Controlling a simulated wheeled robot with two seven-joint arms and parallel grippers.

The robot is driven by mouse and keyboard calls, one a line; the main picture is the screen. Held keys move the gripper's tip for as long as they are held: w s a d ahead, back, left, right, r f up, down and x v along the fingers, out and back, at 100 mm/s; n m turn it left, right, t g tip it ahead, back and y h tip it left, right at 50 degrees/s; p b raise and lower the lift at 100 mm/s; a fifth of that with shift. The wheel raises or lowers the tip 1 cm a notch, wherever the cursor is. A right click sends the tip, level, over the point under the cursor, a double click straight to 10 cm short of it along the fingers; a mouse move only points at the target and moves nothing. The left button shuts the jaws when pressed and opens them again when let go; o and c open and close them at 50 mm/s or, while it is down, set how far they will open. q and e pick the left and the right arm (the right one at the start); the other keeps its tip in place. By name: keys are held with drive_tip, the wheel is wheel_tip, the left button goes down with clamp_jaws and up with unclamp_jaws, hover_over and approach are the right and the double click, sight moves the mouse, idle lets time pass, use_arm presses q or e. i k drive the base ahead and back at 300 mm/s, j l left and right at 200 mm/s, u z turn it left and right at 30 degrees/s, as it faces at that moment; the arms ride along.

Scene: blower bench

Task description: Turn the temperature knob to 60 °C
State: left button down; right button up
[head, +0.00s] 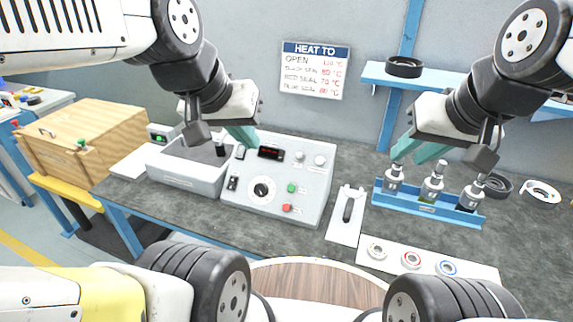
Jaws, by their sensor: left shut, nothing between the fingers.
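The grey control box (310,190) stands on the bench with a sloping front panel. A black knob (262,190) with a pale scale ring sits low on its left half; its setting is too small to read. A dark display (270,153) with red digits, unreadable here, is above it. My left gripper (251,146) is shut and empty, in front of the panel's upper left in the picture, apart from the knob. My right gripper (410,160) has its fingers apart over the blue bottle rack (428,208), close to the left bottle (394,180); contact cannot be told.
The panel also has a green button (291,188), a red button (287,208) and two pale round controls. A grey tray (185,172) stands left of it. A tool on a white plate (346,215) lies right. A wall sign (315,70) lists temperatures.

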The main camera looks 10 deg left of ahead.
sight(260, 190)
drive_tip(key=k+l+u, duration=0.1)
drive_tip(key=u, duration=0.3)
drive_tip(key=k+l+u, duration=0.1)
drive_tip(key=u, duration=0.3)
